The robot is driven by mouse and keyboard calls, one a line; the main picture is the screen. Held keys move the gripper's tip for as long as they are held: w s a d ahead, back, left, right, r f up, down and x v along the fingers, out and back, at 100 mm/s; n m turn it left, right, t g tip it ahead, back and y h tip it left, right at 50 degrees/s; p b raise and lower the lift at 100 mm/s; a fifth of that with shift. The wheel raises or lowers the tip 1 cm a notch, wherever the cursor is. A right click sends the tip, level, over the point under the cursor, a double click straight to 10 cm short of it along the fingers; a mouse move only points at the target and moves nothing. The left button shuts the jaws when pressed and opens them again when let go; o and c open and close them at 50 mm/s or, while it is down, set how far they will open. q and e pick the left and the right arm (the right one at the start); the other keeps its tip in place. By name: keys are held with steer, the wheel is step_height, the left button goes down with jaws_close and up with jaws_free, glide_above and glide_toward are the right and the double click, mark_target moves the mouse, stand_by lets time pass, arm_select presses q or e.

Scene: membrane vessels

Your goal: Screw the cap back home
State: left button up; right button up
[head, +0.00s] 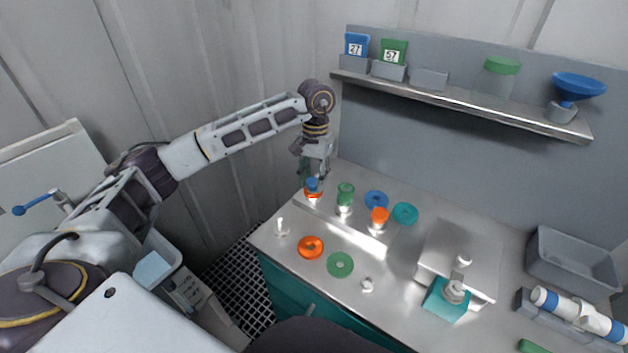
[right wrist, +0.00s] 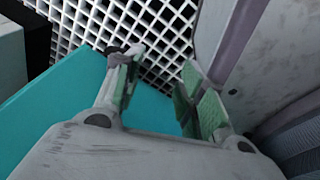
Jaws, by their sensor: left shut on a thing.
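My left gripper (head: 313,176) points down at the back left of the bench. It is shut on the blue cap (head: 313,184), which sits on a vessel standing in an orange ring (head: 313,194). The fingers hide part of the cap, so I cannot tell how far it is seated. A clear vessel with a green cap (head: 346,188) and another with an orange cap (head: 379,215) stand to the right. My right gripper (right wrist: 160,88) is open and empty in the right wrist view, beside the teal bench side (right wrist: 60,100).
Loose rings lie on the bench: orange (head: 311,247), green (head: 340,264), blue (head: 376,198) and teal (head: 405,213). A shelf (head: 460,102) runs above the back. White grid floor (right wrist: 150,30) lies below.

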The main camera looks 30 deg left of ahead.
mark_target(312, 183)
arm_select(q)
steer(key=shift+s+a+m, duration=0.1)
steer(key=shift+a+m, duration=0.05)
steer(key=shift+m, duration=0.25)
steer(key=o, duration=0.5)
steer(key=shift+c, duration=0.2)
steer(key=o, duration=0.4)
steer(key=shift+s+a, duration=0.1)
steer(key=shift+s, duration=0.05)
steer(key=shift+c, duration=0.2)
steer(key=shift+r, duration=0.15)
steer(key=shift+r+p, duration=1)
steer(key=shift+r, duration=1.2)
arm_select(e)
steer(key=shift+w+a+r, duration=0.1)
steer(key=shift+a+r, duration=0.05)
steer(key=shift+r, duration=0.4)
steer(key=shift+w+a+r, duration=0.1)
steer(key=shift+r, duration=0.45)
